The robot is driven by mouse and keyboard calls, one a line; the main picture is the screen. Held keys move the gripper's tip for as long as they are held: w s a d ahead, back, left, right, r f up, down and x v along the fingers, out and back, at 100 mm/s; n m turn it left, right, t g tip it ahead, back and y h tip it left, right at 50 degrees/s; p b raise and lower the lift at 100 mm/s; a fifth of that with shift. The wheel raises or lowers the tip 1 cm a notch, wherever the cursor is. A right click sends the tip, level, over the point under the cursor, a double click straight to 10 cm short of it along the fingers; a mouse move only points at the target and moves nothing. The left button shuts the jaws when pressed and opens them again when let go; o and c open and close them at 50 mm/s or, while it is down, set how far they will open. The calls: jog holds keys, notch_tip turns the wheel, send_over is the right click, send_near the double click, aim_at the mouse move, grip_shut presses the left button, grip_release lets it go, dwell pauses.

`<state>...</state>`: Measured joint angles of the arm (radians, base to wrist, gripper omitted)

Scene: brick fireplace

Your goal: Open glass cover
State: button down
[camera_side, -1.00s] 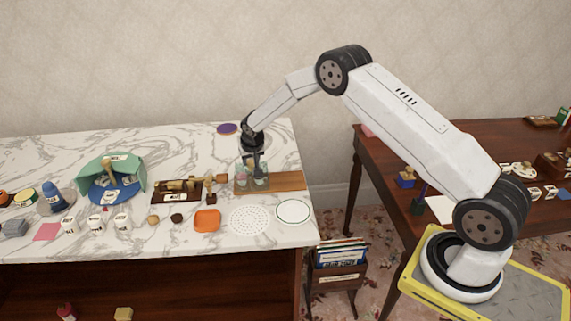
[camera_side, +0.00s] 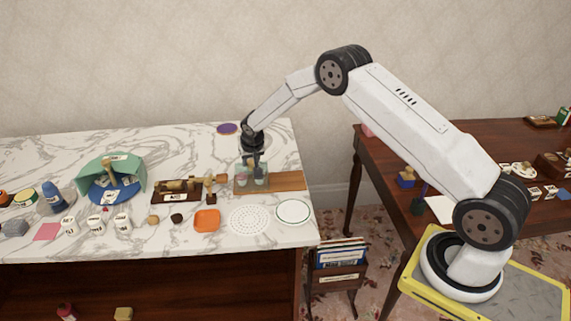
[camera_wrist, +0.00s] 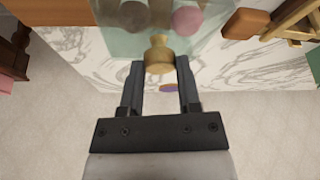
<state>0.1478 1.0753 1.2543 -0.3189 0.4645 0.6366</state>
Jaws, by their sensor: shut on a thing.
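The glass cover (camera_side: 241,178) is a clear, greenish box at the left end of a wooden board (camera_side: 290,181) on the marble counter. In the wrist view the cover (camera_wrist: 118,45) shows round grey and pink things through it. A tan, brass-like knob (camera_wrist: 159,58) stands at its near edge. My gripper (camera_side: 257,172) reaches down onto the cover from above. In the wrist view my gripper (camera_wrist: 159,72) has one finger on each side of the knob and is shut on it. The exact finger contact is hard to see. The cover looks closed.
A wooden stand (camera_side: 210,189) and a brass device on a dark base (camera_side: 176,191) stand just left. An orange tray (camera_side: 207,220), a perforated white disc (camera_side: 249,220) and a white plate (camera_side: 293,211) lie in front. A purple disc (camera_side: 227,128) lies behind.

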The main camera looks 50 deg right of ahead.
dwell(0.5)
jog(key=s+d, duration=0.8)
jog(key=shift+c, duration=1.5)
grip_release()
jog(key=shift+r, duration=0.15)
jog(key=v, duration=0.7)
jog(key=shift+s+r, duration=0.15)
jog(key=shift+r, duration=0.1)
jog(key=shift+a, duration=0.2)
